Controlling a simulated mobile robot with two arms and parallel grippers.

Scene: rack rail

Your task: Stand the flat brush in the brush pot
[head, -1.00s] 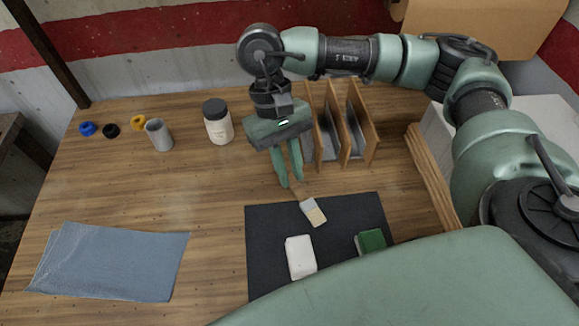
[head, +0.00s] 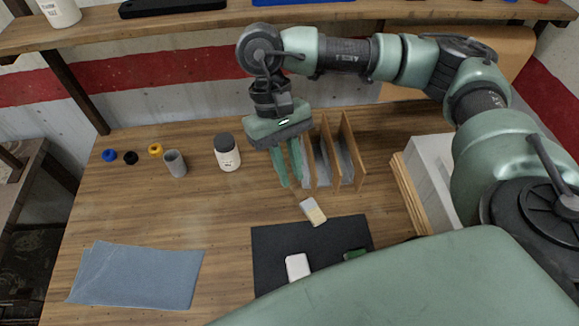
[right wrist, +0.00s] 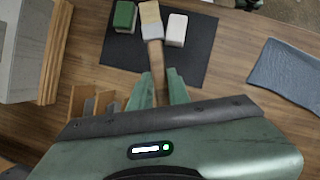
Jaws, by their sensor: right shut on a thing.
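The flat brush (head: 313,212) has a wooden handle, a pale metal band and cream bristles. My right gripper (head: 290,184) is shut on its handle, and the bristle end points toward the dark mat. In the right wrist view the brush (right wrist: 151,22) extends from between the fingertips (right wrist: 160,78) over the mat. I cannot tell whether its bristles touch the mat. The brush pot, a grey cylinder (head: 175,164), stands upright at the back left of the bench, apart from the gripper. My left gripper is not in view.
A wooden rack (head: 338,160) stands just right of the gripper. A white jar with a dark lid (head: 228,155) is between pot and gripper. A dark mat (head: 275,247) holds a white block (head: 298,267) and a green block (head: 355,255). A blue cloth (head: 140,275) lies front left.

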